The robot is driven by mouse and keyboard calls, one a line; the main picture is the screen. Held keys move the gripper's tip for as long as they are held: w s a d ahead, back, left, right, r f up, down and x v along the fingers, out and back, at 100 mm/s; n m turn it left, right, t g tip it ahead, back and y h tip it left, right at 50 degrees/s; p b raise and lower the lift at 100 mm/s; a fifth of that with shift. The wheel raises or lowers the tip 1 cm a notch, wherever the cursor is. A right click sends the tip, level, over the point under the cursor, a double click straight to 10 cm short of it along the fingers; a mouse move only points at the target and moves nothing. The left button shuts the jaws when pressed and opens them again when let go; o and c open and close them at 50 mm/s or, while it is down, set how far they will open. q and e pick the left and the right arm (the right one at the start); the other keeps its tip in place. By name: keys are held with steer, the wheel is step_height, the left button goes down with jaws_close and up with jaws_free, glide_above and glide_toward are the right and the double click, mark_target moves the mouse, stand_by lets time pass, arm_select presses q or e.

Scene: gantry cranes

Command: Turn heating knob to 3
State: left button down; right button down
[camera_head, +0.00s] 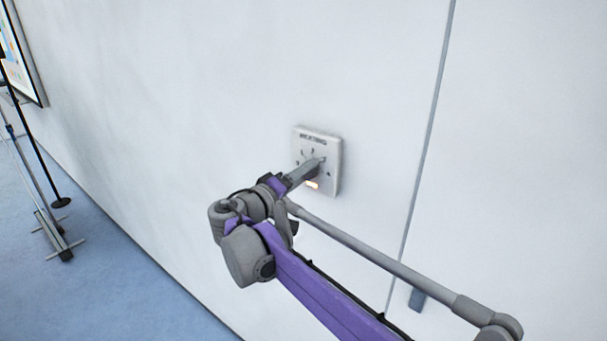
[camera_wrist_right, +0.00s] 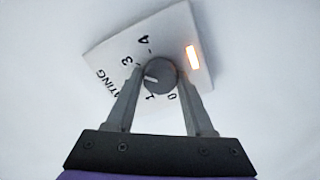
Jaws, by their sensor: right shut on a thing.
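The white heating panel (camera_head: 334,155) is mounted on the wall in the head view, and it fills the upper middle of the right wrist view (camera_wrist_right: 112,50). Its round grey knob (camera_wrist_right: 161,73) has a white pointer mark facing left, between the printed 1 and 3. The 2 seems hidden behind the left finger. My right gripper (camera_wrist_right: 160,76) is shut on the knob, one finger on each side. In the head view my right gripper (camera_head: 315,165) covers the knob. My left gripper is not in view.
An orange light (camera_wrist_right: 193,57) glows on the panel. A vertical seam (camera_head: 428,120) runs down the wall to the right. Thin stands (camera_head: 62,247) are on the blue floor (camera_head: 120,285) at far left, near a framed board (camera_head: 22,50). The wall around the panel is clear.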

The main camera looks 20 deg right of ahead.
steer(key=shift+c, duration=1.4)
jaws_free()
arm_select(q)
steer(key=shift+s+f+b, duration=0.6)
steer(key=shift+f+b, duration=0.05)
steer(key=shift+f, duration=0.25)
arm_select(e)
steer(key=v, duration=1.1)
steer(key=shift+d, duration=0.15)
